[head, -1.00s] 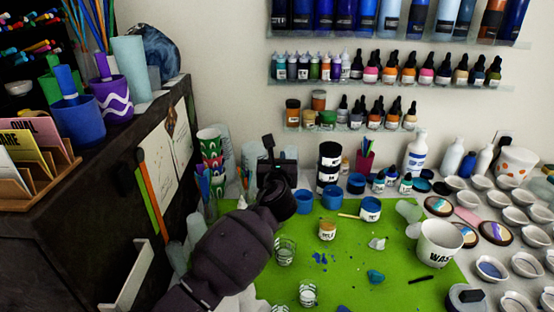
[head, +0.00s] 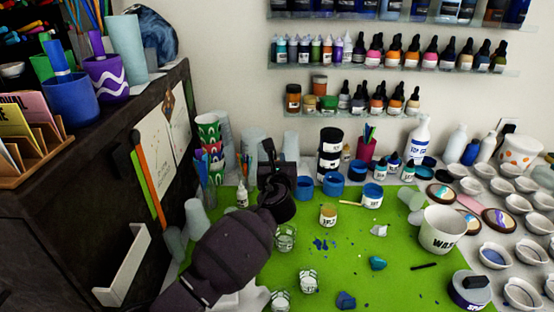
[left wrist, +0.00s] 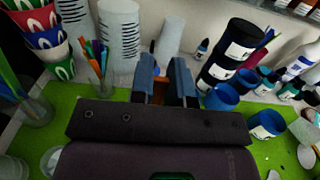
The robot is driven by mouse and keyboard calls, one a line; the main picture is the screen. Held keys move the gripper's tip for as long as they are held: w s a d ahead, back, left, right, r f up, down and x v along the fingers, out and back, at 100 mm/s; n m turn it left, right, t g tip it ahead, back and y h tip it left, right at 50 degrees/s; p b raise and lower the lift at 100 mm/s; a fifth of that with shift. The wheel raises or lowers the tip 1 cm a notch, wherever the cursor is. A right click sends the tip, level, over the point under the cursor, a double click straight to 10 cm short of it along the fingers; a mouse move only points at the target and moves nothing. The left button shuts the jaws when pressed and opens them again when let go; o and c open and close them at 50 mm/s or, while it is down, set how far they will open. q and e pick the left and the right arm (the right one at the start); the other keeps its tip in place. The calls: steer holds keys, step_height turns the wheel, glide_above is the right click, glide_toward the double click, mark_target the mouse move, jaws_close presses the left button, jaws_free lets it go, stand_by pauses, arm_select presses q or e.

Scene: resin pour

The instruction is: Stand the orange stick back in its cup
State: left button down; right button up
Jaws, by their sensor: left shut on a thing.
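My left gripper (head: 278,165) is over the back left of the green mat, its arm crossing from the lower left. In the left wrist view the left gripper (left wrist: 166,75) has its two blue-grey fingers shut on the orange stick (left wrist: 160,87). Only a short orange piece shows between the fingers; the rest is hidden. A clear cup with coloured sticks (left wrist: 104,82) stands left of the fingers, apart from them. Another clear cup with blue and green sticks (left wrist: 36,108) stands further left. I cannot tell which cup is the orange stick's own. My right gripper is not in view.
Stacked patterned cups (head: 209,140) stand at the back left beside the dark cabinet (head: 75,225). Black jars (head: 329,150), blue tubs (head: 333,184) and a pink cup of sticks (head: 367,149) line the back. The white waste bucket (head: 441,232) stands right. Open green mat (head: 345,255) lies in front.

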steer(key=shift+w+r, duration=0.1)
arm_select(q)
steer(key=c, duration=1)
jaws_free()
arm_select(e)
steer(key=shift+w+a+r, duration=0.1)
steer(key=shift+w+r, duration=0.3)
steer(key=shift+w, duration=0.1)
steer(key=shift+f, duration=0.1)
arm_select(q)
steer(key=shift+s+p, duration=0.55)
steer(key=shift+s, duration=4.85)
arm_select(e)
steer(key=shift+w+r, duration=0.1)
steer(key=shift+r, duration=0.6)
